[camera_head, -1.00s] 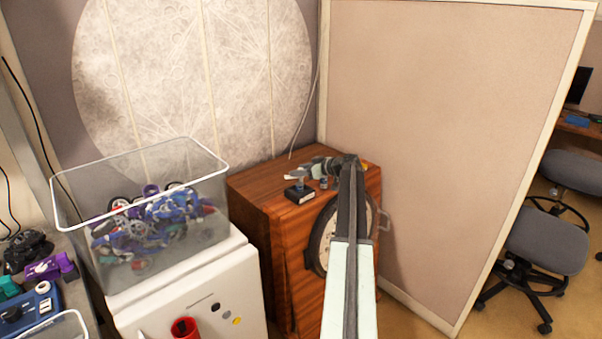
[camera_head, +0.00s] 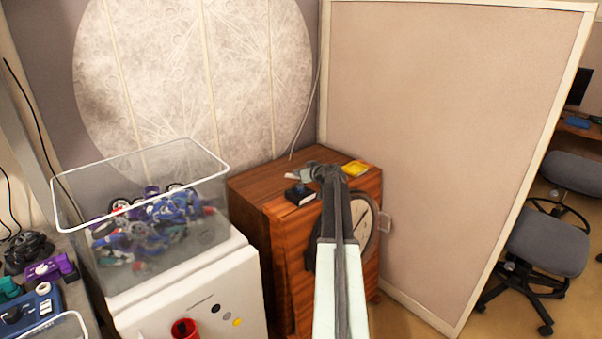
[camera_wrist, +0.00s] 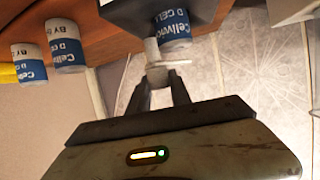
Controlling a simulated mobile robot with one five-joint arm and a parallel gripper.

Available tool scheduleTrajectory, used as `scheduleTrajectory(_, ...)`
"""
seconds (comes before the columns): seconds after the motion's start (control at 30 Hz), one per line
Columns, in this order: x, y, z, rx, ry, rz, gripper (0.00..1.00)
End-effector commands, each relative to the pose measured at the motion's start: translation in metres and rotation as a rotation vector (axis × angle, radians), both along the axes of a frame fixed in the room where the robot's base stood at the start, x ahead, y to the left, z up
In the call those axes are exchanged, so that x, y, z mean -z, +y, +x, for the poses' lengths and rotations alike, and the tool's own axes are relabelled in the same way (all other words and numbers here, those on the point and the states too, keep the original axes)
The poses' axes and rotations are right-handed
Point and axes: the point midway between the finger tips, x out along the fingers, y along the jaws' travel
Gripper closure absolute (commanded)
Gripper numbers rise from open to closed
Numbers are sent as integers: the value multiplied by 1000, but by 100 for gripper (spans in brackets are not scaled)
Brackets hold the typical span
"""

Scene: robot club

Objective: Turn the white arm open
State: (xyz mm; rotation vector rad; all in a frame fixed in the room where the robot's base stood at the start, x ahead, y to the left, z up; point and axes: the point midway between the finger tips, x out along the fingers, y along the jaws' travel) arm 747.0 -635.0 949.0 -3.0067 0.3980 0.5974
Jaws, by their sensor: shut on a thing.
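The white arm (camera_wrist: 156,50) is a small pale piece beside a blue-and-white battery (camera_wrist: 176,22) in the wrist view. My gripper (camera_wrist: 158,82) is shut on its rounded end, with one dark finger on each side. In the head view my gripper (camera_head: 312,172) is small and dark over the top of the wooden cabinet (camera_head: 245,186). A pale piece (camera_head: 297,175) shows just left of it, but is too small to make out. My own arm hides part of the cabinet top.
Two more batteries (camera_wrist: 66,50) stand nearby in the wrist view. A black box (camera_head: 299,195) and a yellow tray (camera_head: 355,170) are on the cabinet top. A clear bin of parts (camera_head: 205,232) stands left on a white cabinet (camera_head: 185,292). A partition (camera_head: 440,130) closes the right.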

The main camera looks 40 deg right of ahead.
Motion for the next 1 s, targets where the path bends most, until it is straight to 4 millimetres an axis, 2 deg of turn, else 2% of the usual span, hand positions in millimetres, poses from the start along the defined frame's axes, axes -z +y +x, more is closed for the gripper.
scheduleTrajectory(0.1,0,0,0,-2,1,1,100)
scheduleTrajectory(0.13,0,0,0,-2,1,1,73)
scheduleTrajectory(0.2,0,0,0,-3,1,1,54)
scheduleTrajectory(0.5,0,0,-1,-2,1,1,54)
scheduleTrajectory(0.63,-4,2,-8,-1,1,1,54)
scheduleTrajectory(1.0,-30,18,-66,-1,1,2,54)
